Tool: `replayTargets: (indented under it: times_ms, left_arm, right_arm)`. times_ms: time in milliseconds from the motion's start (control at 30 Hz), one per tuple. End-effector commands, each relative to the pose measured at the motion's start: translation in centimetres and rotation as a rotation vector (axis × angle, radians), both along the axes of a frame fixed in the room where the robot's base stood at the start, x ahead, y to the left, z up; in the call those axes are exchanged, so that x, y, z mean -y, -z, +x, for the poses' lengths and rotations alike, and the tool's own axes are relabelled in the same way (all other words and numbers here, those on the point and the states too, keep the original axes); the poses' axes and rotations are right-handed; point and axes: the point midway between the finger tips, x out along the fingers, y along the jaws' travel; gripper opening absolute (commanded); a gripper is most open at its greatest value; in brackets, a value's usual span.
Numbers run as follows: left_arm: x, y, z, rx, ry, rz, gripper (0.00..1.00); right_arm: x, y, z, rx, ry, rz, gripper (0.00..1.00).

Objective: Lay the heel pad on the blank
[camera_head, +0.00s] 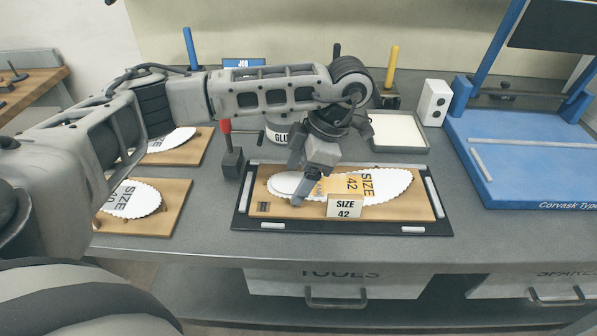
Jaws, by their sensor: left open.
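The blank (388,182) is a white, scalloped insole shape marked SIZE 42. It lies on a brown board (420,208) on a black tray (341,226) at the middle of the bench. A yellow-orange patch (330,184) shows on the blank's middle, partly behind the SIZE 42 card (345,206). I cannot tell whether this patch is the heel pad. My left gripper (300,188) is open and points down over the blank's left, narrower end. It hides part of that end, and I cannot tell whether it touches it. My right gripper is not in view.
Two more boards with white insoles (133,198) lie at left. A red-handled tool (230,150) and a glue pot (280,130) stand behind the tray. A pale shallow tray (398,132) and a blue machine (520,150) are at right.

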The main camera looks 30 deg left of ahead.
Motion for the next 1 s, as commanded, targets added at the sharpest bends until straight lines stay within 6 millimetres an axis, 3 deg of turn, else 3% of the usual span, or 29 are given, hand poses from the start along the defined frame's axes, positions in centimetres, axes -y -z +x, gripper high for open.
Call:
replayTargets:
  times_ms: [200,700,1000]
  left_arm:
    - [0.2,-1.1,0.3,0.002,-0.001,0.002,0.74]
    - [3.1,-10.1,2.6,0.003,-0.001,0.002,0.74]
    - [3.5,-11.4,2.9,-0.001,-0.001,0.000,0.74]
  right_arm:
    - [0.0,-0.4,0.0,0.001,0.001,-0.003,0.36]
    - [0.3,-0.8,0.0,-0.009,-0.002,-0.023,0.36]
    - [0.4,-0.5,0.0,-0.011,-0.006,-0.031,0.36]
